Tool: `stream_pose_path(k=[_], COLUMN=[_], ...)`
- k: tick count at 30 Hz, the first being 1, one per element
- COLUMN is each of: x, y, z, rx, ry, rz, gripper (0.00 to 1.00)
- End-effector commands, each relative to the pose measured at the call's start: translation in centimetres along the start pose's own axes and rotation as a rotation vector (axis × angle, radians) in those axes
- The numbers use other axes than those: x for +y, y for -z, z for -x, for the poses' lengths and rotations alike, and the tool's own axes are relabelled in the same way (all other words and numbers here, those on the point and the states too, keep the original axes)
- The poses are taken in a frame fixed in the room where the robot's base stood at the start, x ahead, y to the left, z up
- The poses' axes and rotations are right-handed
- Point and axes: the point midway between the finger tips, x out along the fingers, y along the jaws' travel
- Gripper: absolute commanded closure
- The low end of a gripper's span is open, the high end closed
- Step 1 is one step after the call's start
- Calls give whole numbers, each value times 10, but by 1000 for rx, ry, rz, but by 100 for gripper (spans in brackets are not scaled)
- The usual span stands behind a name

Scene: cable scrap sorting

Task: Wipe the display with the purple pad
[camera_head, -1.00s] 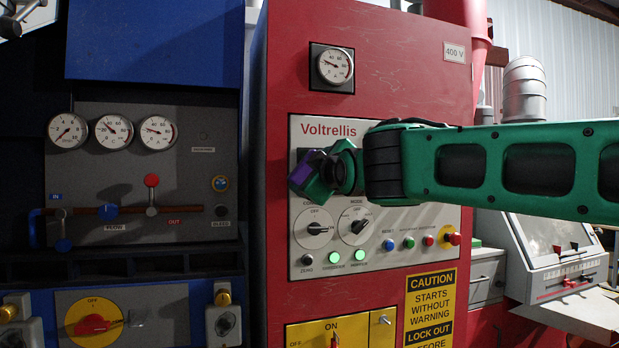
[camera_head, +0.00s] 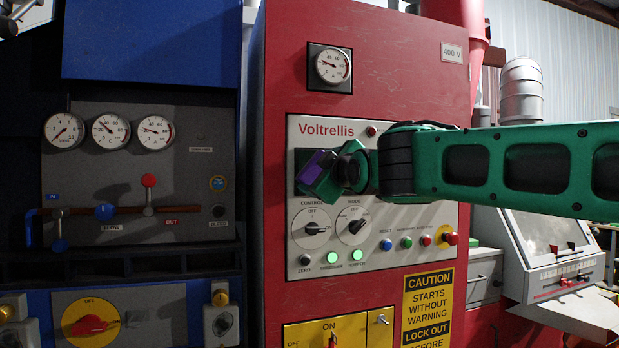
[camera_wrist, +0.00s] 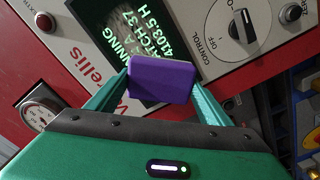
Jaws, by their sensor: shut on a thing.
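The purple pad (camera_wrist: 161,79) is a small block held between the two green fingers of my gripper (camera_wrist: 160,88) in the wrist view. The display (camera_wrist: 140,35) is a dark screen with green lit text, set in the grey panel, partly hidden behind the pad. In the head view my gripper (camera_head: 319,174) is in front of the display area, and the pad (camera_head: 314,166) shows at its tip. The display is mostly covered there by my gripper. I cannot tell whether the pad touches the screen.
The Voltrellis panel (camera_head: 300,218) has two rotary knobs and several small buttons just below the display. A round gauge (camera_head: 333,66) sits above it. A red emergency button (camera_head: 450,238) sticks out at the right. A blue cabinet (camera_head: 150,45) stands at the left.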

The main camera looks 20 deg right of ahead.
Motion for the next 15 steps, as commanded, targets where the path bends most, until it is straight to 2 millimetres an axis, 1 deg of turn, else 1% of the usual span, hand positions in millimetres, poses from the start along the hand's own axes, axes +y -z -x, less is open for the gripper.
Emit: stream_pose_path(k=[8, 15], x=[6, 17], y=[-7, -20], z=[0, -1], rx=[0, -1], ry=[0, -1], rz=[1, 0], gripper=[44, 44])
